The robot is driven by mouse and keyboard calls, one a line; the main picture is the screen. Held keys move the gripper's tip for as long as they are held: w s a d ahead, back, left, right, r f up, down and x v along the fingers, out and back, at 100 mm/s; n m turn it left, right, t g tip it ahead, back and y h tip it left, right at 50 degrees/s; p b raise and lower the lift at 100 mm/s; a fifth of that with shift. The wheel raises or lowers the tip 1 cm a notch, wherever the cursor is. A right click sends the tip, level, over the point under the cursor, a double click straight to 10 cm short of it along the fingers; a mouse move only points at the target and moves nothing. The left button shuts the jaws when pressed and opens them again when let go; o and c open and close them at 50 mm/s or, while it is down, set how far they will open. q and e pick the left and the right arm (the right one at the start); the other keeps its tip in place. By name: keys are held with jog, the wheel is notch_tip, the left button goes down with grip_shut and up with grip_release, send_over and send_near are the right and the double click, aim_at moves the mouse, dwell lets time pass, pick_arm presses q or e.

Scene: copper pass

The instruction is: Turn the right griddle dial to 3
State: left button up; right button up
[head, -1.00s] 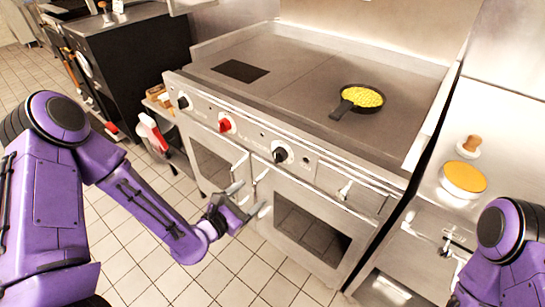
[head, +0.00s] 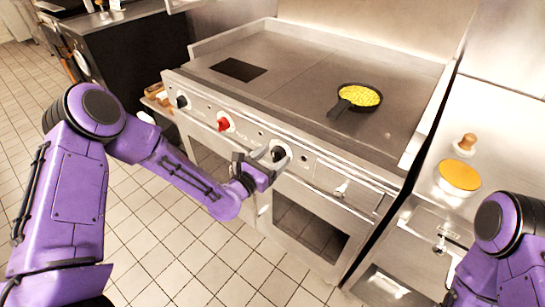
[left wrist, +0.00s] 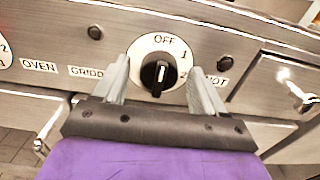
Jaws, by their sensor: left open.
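The right griddle dial (left wrist: 154,76) is a black knob on a white round plate on the front panel. In the left wrist view its pale pointer line is near OFF, at the top; 1 and 2 show on the right of the plate, and the lower part is hidden. In the head view the dial (head: 279,153) is right of the red dial. My left gripper (head: 265,158) is at the dial; in the left wrist view its open fingers (left wrist: 160,82) stand on either side of the knob. Contact cannot be told. My right gripper is out of view.
A red dial (head: 224,124) and another black dial (head: 181,102) are further left on the panel. A black pan with yellow food (head: 360,95) sits on the griddle top (head: 300,85). Oven door handles are below the panel. Floor in front is clear.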

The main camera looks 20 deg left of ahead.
pick_arm(q)
jog(key=c, duration=1)
